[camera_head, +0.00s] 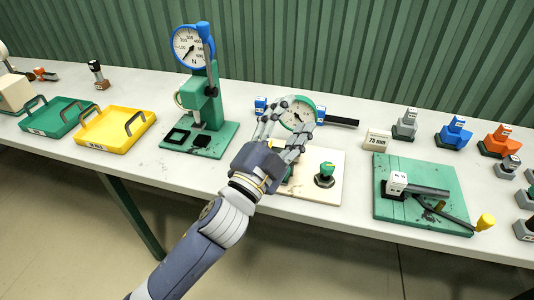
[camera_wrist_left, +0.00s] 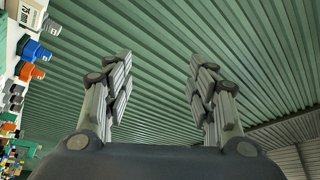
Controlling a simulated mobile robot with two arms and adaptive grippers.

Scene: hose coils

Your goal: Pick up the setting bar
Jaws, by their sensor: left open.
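My left gripper (camera_head: 284,124) is open above the middle of the bench, in front of a dial gauge with a green rim (camera_head: 299,113). In the left wrist view its two fingers (camera_wrist_left: 160,72) stand well apart with nothing between them. A dark bar (camera_head: 340,122) with blue pieces near it lies behind the gauge and fingers, partly hidden; I cannot tell for sure whether it is the setting bar. A small white block marked 75 mm (camera_head: 377,140) stands to its right. My right gripper is not in view.
A cream plate with a green knob (camera_head: 326,170) lies under the hand. A green force stand (camera_head: 203,100) and yellow tray (camera_head: 138,112) are left. A green board (camera_head: 455,213) with a lever is right, with several coloured blocks behind. The green corrugated wall (camera_head: 330,40) backs the bench.

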